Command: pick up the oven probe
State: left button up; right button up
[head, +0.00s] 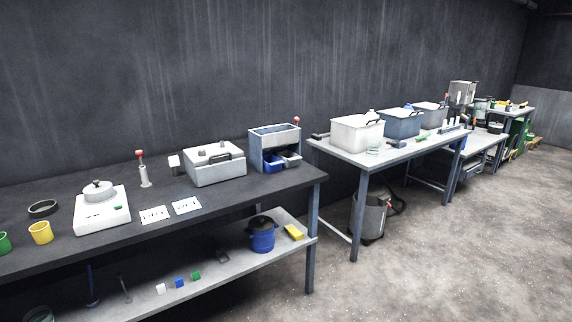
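I cannot pick out an oven probe with certainty in the head view. A thin upright post with a red top (143,170) stands on the dark bench at the left, between a white scale-like device (102,212) and a grey lidded box with a handle (215,165). On the far tables, several small items are too small to tell. Neither of my grippers shows in the view.
The dark bench (222,204) also holds a yellow cup (40,232), a dark ring (43,208), white cards (186,205) and a blue-grey unit (274,142). A pale table (340,153) carries large bins (356,134). The floor (450,260) at right is clear.

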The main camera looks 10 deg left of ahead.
aim_at(173, 161)
jog(key=i+l+u, duration=0.1)
jog(key=i+u, duration=0.15)
jog(key=i, duration=0.3)
jog(key=i+l+u, duration=0.2)
jog(key=i, duration=0.3)
jog(key=i+l+u, duration=0.25)
jog(key=i, duration=0.3)
jog(key=i+l+u, duration=0.2)
jog(key=i+l, duration=0.15)
jog(key=i, duration=0.15)
